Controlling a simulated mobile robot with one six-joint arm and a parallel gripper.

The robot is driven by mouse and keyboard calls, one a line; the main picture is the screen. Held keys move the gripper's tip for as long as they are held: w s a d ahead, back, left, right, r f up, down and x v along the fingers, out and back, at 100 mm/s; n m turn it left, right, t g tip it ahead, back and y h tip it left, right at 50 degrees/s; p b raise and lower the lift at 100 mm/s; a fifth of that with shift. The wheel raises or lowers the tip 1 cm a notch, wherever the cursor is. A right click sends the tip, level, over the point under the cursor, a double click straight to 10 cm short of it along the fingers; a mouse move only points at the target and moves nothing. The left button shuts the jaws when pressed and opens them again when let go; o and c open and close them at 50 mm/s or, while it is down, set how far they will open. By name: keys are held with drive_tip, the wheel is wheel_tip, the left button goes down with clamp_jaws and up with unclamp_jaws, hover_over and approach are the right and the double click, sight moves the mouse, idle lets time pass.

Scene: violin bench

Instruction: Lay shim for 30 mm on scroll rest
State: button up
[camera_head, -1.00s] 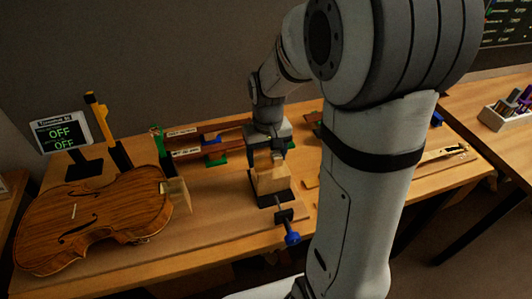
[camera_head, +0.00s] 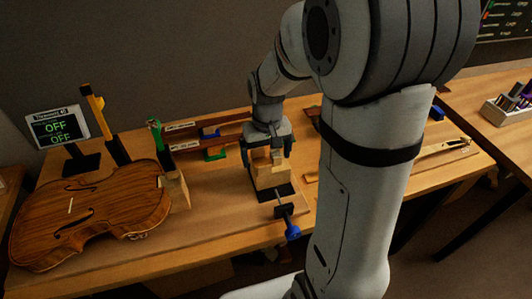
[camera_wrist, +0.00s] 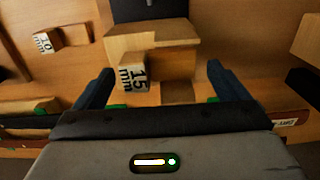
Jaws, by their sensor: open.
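The scroll rest appears to be the pale stepped wooden block (camera_head: 268,178) on a black base at the middle of the bench; it also shows in the wrist view (camera_wrist: 165,42). A small wooden shim marked 15 mm (camera_wrist: 134,77) sits on or against its stepped part; the exact contact is unclear. My gripper (camera_head: 268,154) is just above the block, open, its fingers apart on either side of the shim and touching neither side. Another small block marked 10 mm (camera_wrist: 47,41) lies to the left in the wrist view. I see no 30 mm marking.
A violin body (camera_head: 92,213) lies at the bench's left, beside a display reading OFF (camera_head: 55,128). A blue-knobbed clamp (camera_head: 289,222) is at the front of the rest. My arm hides much of the right side.

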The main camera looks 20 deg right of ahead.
wheel_tip(320, 180, up, 8)
drive_tip(key=shift+f, duration=0.1)
idle(0.4)
drive_tip(key=shift+s, duration=0.1)
drive_tip(key=s+r+t, duration=0.2)
drive_tip(key=s+t, duration=0.1)
drive_tip(key=s, duration=1.1)
